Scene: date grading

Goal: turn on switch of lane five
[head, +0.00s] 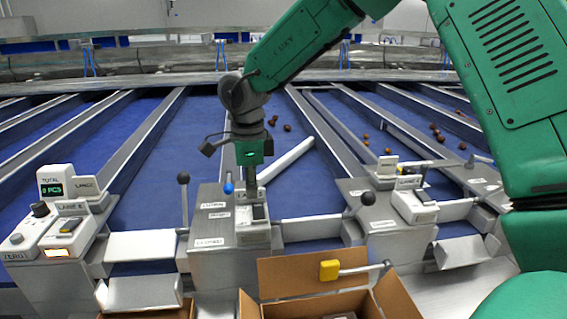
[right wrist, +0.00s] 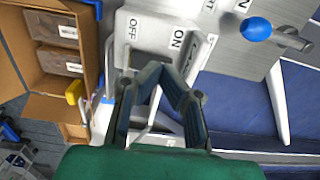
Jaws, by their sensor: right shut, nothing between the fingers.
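The switch box (head: 253,232) on the middle post is a pale unit; its lane label cannot be read. My right gripper (head: 251,192) points down at the top of this box, shut and empty. In the right wrist view the shut fingers (right wrist: 165,72) are over or against the lower part of the switch plate (right wrist: 150,35), which carries "OFF" and "ON" labels. The fingers hide part of the switch, and I cannot tell whether they touch it or which way it is set. My left gripper is not in view.
Another switch box (head: 63,230) with a display stands at left, and a similar one (head: 415,206) at right. Ball-topped levers (head: 184,180) rise beside the posts. An open cardboard box (head: 285,278) is in front. Blue lanes (head: 150,160) with metal dividers run behind; a few dates lie there.

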